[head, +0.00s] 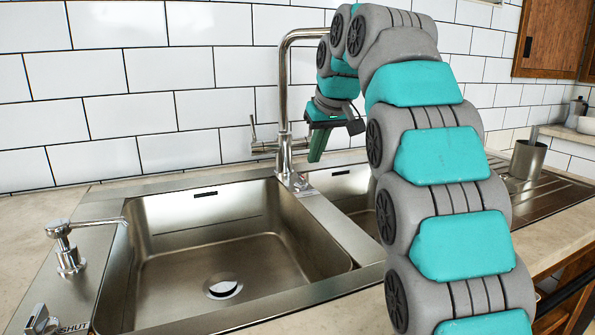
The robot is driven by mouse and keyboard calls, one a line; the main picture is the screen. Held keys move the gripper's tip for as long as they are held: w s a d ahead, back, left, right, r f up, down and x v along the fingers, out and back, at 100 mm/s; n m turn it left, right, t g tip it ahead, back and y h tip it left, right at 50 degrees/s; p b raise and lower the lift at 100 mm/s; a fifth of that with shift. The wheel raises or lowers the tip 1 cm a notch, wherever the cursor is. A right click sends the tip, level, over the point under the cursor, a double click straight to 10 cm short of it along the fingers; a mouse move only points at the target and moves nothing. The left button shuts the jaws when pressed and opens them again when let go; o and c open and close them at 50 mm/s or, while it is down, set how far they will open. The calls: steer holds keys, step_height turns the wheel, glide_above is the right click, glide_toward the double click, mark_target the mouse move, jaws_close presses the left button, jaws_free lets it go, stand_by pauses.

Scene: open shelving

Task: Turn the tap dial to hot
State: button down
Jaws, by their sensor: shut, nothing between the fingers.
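A metal tap (285,95) with a tall squared spout stands behind the sinks, against the tiled wall. A thin upright lever with a side handle (262,146) sits on the left of its body. A small metal knob (38,321) is at the lower left corner of the counter, with the word "SHUT" printed to its right; the frame edge cuts it off. I cannot tell whether this is the dial, and no "hot" mark is readable. My gripper (318,147) is just right of the tap body, pointing down, shut and empty. I cannot tell if it touches the tap.
A large steel basin (215,240) with a round drain lies in front of the tap. A second basin (352,190) is partly hidden behind my arm. A soap dispenser (69,250) stands at the left. A metal cup (527,160) stands on the drainboard at the right.

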mark_target(302, 190)
step_height(302, 190, down, 2)
steer(key=shift+f, duration=0.1)
steer(key=shift+f+b, duration=1.05)
steer(key=shift+f, duration=0.5)
steer(key=shift+w+a, duration=0.2)
steer(key=shift+s+a+p, duration=0.3)
steer(key=shift+a, duration=0.15)
steer(key=shift+a, duration=0.1)
steer(key=shift+s+a, duration=0.15)
steer(key=shift+a, duration=0.05)
steer(key=shift+a, duration=0.4)
